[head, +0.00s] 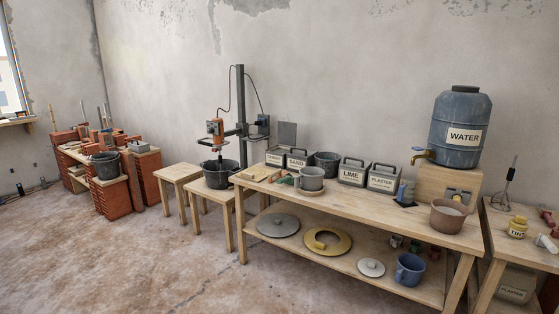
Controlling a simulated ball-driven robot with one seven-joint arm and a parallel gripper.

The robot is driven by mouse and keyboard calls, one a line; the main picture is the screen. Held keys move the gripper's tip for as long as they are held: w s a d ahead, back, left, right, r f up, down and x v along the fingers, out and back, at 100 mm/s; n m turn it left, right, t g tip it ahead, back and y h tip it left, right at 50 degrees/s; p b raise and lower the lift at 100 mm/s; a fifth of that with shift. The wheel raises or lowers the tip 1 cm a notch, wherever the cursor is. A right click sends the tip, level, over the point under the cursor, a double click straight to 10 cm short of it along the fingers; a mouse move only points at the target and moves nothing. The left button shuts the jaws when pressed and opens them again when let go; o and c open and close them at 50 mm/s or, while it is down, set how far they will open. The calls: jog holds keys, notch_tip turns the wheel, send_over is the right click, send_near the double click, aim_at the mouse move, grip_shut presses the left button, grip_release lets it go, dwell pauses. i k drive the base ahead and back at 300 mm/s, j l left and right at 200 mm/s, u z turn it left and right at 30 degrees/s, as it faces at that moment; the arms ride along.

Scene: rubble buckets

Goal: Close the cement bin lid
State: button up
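The cement bin (273,158) is a small grey box with a pale label, at the left end of the long wooden table in the head view. A flat dark grey panel (287,133) stands upright behind it and looks like its raised lid; the hinge is too small to make out. The bin's inside cannot be seen clearly. My gripper is not in view.
The sand bin (299,159) stands close to its right, then a dark bucket (327,162), the lime bin (353,173) and the plaster bin (383,178). A grey mug-like pot (311,179) stands in front. Open floor (150,255) lies before the table.

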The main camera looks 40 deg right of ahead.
aim_at(286, 132)
jog(key=i+z, duration=0.15)
jog(key=i, duration=0.4)
jog(key=i+z, duration=0.15)
jog(key=i, duration=0.45)
jog(key=i+z, duration=0.15)
jog(key=i, duration=0.4)
jog(key=i+j+z, duration=0.15)
jog(key=i, duration=0.45)
jog(key=i+j+z, duration=0.2)
jog(key=i, duration=0.35)
